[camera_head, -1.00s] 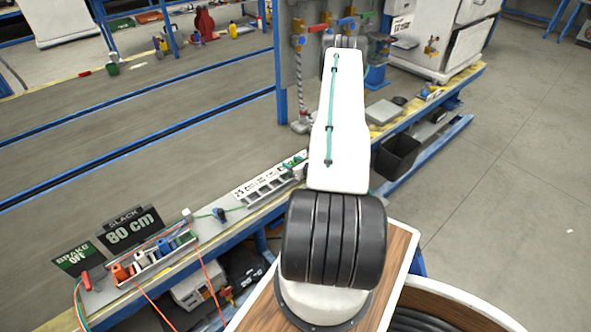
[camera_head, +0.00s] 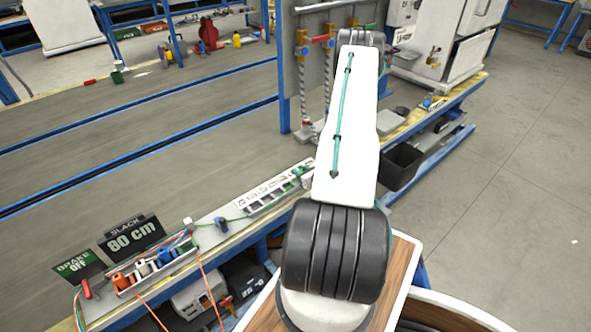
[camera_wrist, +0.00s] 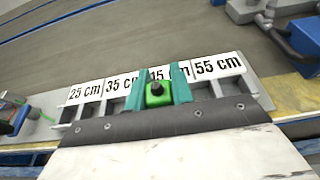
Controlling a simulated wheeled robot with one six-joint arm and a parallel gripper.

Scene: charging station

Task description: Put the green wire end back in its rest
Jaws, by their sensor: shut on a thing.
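In the wrist view my gripper (camera_wrist: 160,86) has two teal fingers shut on the green wire end (camera_wrist: 158,97), a bright green block with a black round tip. They are over the grey slotted rest (camera_wrist: 236,88), whose labels read 25 cm, 35 cm, a partly covered one, and 55 cm. The green end is in front of the partly covered label. I cannot tell whether it is seated in the slot or just above it. The slotted rest also shows in the head view (camera_head: 262,207), where my arm hides most of the gripper.
In the head view, a black slack sign reading 80 cm (camera_head: 132,236) and a green brake-off sign (camera_head: 79,267) stand at the bench's left end. Coloured connectors (camera_head: 145,269) with loose wires sit beside them. Pipes and valves (camera_head: 303,60) rise beyond my arm.

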